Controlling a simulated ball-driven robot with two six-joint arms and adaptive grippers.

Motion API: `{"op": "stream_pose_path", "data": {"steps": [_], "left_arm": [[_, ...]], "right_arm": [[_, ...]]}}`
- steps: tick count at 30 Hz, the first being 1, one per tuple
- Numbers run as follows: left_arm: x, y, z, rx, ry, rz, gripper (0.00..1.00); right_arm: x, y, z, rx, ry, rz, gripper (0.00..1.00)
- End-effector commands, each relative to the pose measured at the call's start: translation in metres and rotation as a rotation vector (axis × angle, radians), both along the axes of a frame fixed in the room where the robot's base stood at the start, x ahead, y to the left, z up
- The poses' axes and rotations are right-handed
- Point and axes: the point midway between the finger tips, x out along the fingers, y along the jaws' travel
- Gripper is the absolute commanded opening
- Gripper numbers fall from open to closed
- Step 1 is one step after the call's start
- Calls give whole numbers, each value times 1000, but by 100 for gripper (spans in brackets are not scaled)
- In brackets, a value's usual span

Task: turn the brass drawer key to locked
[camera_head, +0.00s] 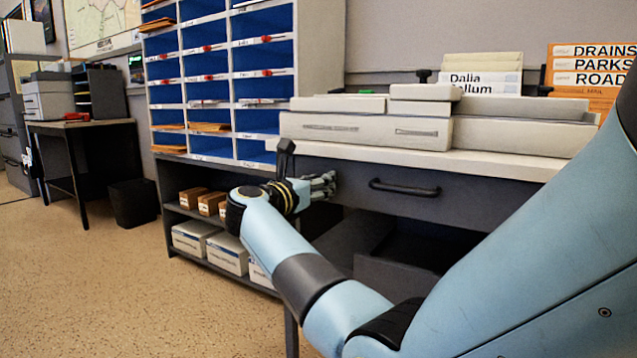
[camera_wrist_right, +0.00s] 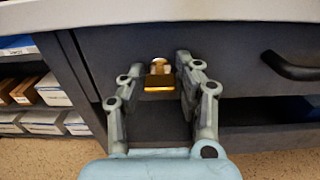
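The brass drawer key (camera_wrist_right: 159,83) is on the dark grey drawer front (camera_wrist_right: 230,58), near its left end, in the right wrist view. Its lower part looks like a broad, level gold block; I cannot tell its lock position. My right gripper (camera_wrist_right: 160,66) is open, with one finger on each side of the key. Gaps show between the key and both fingers. In the head view my right gripper (camera_head: 322,186) is at the left end of the drawer front (camera_head: 455,205), and the key is hidden there. My left gripper is not in view.
A black bar handle (camera_head: 404,187) is right of the gripper, also seen in the wrist view (camera_wrist_right: 290,68). The pale desktop (camera_head: 480,163) overhangs the drawer and bears flat grey boxes (camera_head: 365,130). A shelf with white boxes (camera_head: 228,252) stands left. An open space lies below the drawer.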

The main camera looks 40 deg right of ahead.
Motion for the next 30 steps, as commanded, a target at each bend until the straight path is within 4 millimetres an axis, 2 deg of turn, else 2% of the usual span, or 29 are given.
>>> {"op": "stream_pose_path", "data": {"steps": [1, 7, 30], "left_arm": [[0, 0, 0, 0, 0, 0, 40], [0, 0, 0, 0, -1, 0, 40], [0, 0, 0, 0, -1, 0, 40]], "right_arm": [[0, 0, 0, 0, 0, 0, 24], [-1, 0, 0, 0, 1, -1, 0], [-3, -3, -2, -7, 6, -9, 0]]}}
